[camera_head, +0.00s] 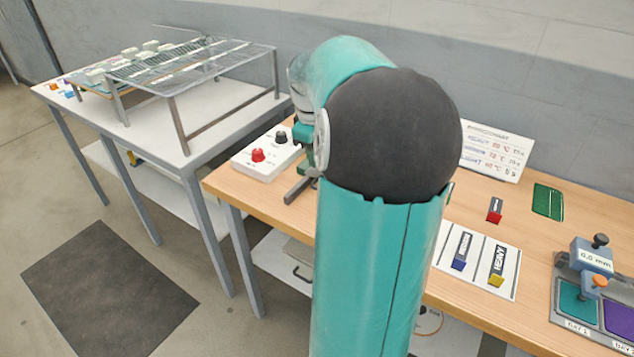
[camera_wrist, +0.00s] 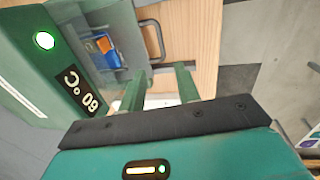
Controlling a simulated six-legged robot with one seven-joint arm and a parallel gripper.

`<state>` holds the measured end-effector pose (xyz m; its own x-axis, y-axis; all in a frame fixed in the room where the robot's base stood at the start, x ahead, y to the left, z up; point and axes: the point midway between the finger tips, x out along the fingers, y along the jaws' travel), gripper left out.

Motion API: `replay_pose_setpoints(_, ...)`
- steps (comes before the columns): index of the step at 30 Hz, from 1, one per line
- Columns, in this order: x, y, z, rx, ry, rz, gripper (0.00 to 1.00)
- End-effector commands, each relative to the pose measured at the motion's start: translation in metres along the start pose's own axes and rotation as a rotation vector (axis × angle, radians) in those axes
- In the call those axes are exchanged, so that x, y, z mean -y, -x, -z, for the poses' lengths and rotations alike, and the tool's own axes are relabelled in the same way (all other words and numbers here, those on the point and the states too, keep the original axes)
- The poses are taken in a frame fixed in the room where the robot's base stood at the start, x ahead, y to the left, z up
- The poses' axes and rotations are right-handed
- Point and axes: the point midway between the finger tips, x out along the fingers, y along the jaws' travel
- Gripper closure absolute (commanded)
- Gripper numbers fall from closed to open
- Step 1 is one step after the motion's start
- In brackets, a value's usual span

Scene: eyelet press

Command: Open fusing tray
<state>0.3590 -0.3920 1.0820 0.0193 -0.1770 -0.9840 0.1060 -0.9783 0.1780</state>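In the wrist view, the fusing tray (camera_wrist: 125,33) shows as a grey tray beside a teal press housing (camera_wrist: 55,75) with a lit green button and a "60 °C" label. A dark arched handle (camera_wrist: 153,40) sticks out from the tray's edge over the wooden top. A blue block with an orange part (camera_wrist: 104,52) shows at the tray. My gripper (camera_wrist: 160,72) is open, its two green fingers apart with nothing seen between them. The handle lies just past the fingertips in the picture; I see no contact. In the head view my arm hides the press and tray.
The wooden bench (camera_head: 480,214) holds a white control box (camera_head: 262,163) with red and black knobs, labelled cards (camera_head: 482,262), a green card (camera_head: 548,201) and a grey bay fixture (camera_head: 570,325). A white table with a wire rack (camera_head: 195,62) stands at left.

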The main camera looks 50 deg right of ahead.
Motion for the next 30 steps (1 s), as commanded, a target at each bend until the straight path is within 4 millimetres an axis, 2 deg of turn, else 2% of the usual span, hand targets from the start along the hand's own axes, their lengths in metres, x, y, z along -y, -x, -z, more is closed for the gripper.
replay_pose_setpoints(12, 0.003, -0.083, 0.001, 0.001, 0.004, 0.004, 0.67)
replay_pose_setpoints(16, 0.002, -0.103, 0.001, 0.0, 0.002, 0.004, 0.67)
replay_pose_setpoints(21, 0.002, -0.118, 0.001, 0.0, 0.003, 0.002, 0.67)
replay_pose_setpoints(30, 0.002, -0.12, 0.001, 0.0, 0.003, 0.0, 0.67)
